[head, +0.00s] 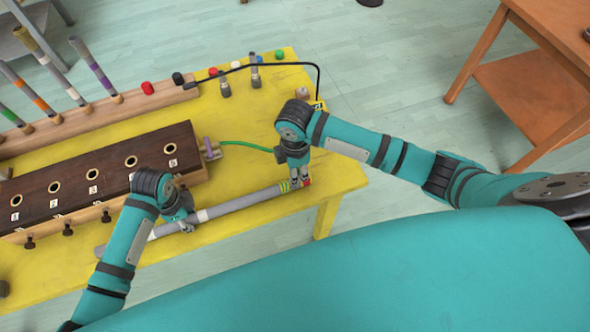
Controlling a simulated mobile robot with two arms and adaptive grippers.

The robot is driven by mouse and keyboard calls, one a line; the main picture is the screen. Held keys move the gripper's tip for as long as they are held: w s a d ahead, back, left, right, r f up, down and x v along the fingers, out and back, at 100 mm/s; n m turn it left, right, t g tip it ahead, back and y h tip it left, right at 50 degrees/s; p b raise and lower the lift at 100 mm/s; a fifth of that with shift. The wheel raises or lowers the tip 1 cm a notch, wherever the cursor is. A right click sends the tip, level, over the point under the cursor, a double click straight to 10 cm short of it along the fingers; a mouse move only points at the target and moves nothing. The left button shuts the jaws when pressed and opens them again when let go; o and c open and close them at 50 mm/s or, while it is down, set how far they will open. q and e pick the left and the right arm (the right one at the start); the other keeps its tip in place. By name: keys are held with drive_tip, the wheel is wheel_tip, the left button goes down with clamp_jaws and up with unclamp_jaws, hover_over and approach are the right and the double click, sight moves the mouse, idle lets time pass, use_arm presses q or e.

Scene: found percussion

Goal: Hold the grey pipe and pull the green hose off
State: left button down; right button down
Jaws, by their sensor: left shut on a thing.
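The grey pipe (240,203) lies slantwise along the front of the yellow table, with a pale band near its middle. My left gripper (186,226) is shut on the pipe, left of that band. The green hose (245,145) runs from a fitting on the dark wooden box to the right, then passes out of sight behind my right gripper (300,182). My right gripper points down at the pipe's right end, where small green, yellow and red parts show. Whether its fingers are closed on anything is too small to tell.
The dark wooden box (75,183) with several round holes fills the table's left. Behind it, a wooden rack (95,118) holds striped tubes. A black bent rod (290,64) arches over the back. The yellow table (245,115) has bare room in its middle. An orange-brown table (520,80) stands right.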

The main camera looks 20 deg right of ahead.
drive_tip(key=shift+r, duration=0.15)
drive_tip(key=shift+r, duration=1.35)
use_arm(q)
drive_tip(key=c, duration=0.9)
unclamp_jaws()
drive_tip(key=shift+c, duration=0.2)
wheel_tip(320, 180, up, 12)
